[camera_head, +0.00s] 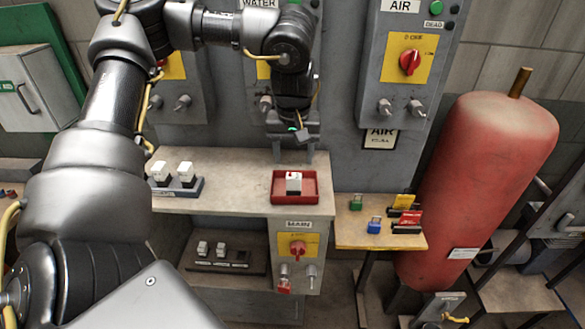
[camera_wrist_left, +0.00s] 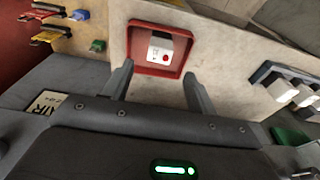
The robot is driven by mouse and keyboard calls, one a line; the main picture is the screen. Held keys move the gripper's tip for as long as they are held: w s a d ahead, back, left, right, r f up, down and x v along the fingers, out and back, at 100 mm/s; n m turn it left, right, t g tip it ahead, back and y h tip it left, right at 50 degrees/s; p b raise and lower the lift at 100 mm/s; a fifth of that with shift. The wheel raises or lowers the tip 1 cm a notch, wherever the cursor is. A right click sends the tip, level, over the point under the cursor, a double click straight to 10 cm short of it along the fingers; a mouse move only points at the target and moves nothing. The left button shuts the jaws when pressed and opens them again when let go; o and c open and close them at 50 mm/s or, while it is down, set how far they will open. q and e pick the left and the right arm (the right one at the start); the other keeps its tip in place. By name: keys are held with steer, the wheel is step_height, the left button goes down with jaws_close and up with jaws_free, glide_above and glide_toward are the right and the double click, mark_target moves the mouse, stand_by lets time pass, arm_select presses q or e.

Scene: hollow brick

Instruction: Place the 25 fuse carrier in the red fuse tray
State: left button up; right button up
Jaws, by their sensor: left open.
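The red fuse tray (camera_head: 295,201) sits on the right part of the bench top. A white and grey fuse carrier (camera_head: 293,184) is inside it; its marking is too small to read. In the left wrist view the carrier (camera_wrist_left: 161,48) shows a red spot and lies within the tray's walls (camera_wrist_left: 134,48). My left gripper (camera_head: 293,157) is open and empty, fingers pointing down, just behind and above the tray, apart from the carrier. Its two fingers also show spread in the left wrist view (camera_wrist_left: 158,72). My right gripper is out of view.
A grey rack (camera_head: 183,189) with white fuse carriers (camera_head: 186,173) stands left on the bench. A side shelf (camera_head: 375,240) holds green and blue padlocks and several cards. Grey control panels (camera_head: 407,65) rise behind; a red cylinder (camera_head: 480,180) stands right. Bench between rack and tray is clear.

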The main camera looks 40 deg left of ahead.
arm_select(q)
steer(key=shift+s+d+r+p, duration=0.1)
steer(key=shift+r+p, duration=0.15)
steer(key=shift+r, duration=0.65)
steer(key=shift+s+d+r+p, duration=0.1)
steer(key=shift+r+p, duration=0.1)
steer(key=shift+r, duration=0.7)
